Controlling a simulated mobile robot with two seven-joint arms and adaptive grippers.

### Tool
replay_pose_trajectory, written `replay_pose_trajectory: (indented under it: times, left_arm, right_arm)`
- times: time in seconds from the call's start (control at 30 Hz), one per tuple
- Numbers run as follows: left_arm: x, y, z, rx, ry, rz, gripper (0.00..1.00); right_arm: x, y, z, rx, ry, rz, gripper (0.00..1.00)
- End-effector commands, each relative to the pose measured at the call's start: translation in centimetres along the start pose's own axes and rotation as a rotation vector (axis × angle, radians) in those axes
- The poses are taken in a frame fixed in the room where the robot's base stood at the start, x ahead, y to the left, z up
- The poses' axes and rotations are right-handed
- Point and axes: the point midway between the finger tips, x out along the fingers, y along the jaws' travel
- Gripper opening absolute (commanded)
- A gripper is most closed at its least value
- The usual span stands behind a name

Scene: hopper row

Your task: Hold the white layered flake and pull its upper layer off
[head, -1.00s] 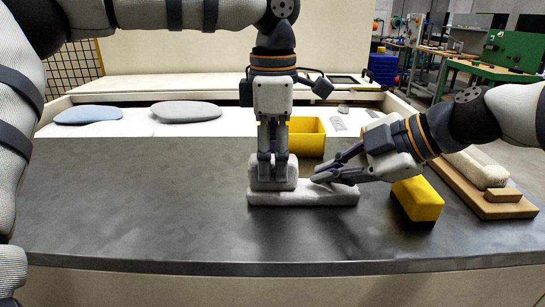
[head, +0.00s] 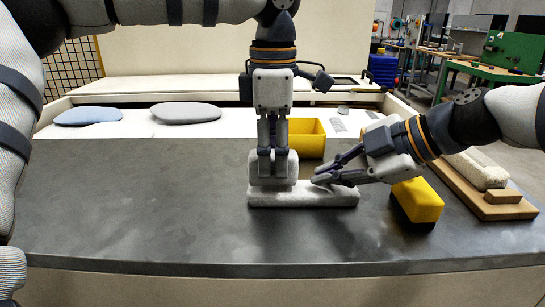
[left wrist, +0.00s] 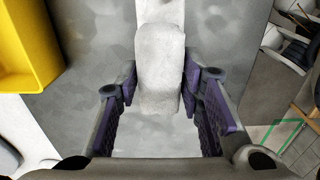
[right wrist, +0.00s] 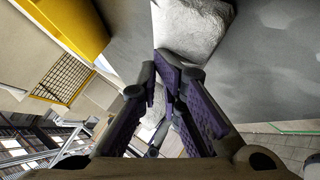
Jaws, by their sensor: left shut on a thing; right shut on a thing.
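The white layered flake (head: 335,197) lies flat on the dark worktop as a long rough slab. Its short upper layer (head: 292,172) stands over the slab's left end; I cannot tell whether a gap lies beneath it. My left gripper (head: 272,165) points down from above and is shut on the upper layer. In the left wrist view the pale flake (left wrist: 160,70) runs up between the fingers. My right gripper (head: 318,181) comes in from the right and is shut on the slab near its middle. In the right wrist view the fingertips (right wrist: 175,65) meet the flake (right wrist: 195,30), partly hiding it.
A yellow block with a dark base (head: 418,199) stands just right of the flake. A wooden board (head: 485,205) with a white bristly piece lies at the far right. A yellow bin (head: 308,138) is behind the left gripper. The worktop's left side (head: 130,195) is clear.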

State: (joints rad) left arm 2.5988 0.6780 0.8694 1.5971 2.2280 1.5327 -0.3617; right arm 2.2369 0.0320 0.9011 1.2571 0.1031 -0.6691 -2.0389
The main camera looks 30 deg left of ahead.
Motion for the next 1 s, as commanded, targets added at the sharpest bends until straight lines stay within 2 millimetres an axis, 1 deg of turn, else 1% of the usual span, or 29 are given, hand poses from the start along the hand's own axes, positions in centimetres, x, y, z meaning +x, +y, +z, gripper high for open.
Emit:
replay_pose_trajectory:
  times: [0.03,1.0]
  left_arm:
    - [0.2,0.1,0.1,0.0,0.003,-0.006,0.07]
    - [-3.6,0.1,0.1,0.0,0.002,-0.006,0.07]
  right_arm:
    - [0.6,-0.9,0.6,0.009,0.0,-0.02,0.0]
    - [0.6,-0.9,0.6,0.009,0.0,-0.02,0.0]
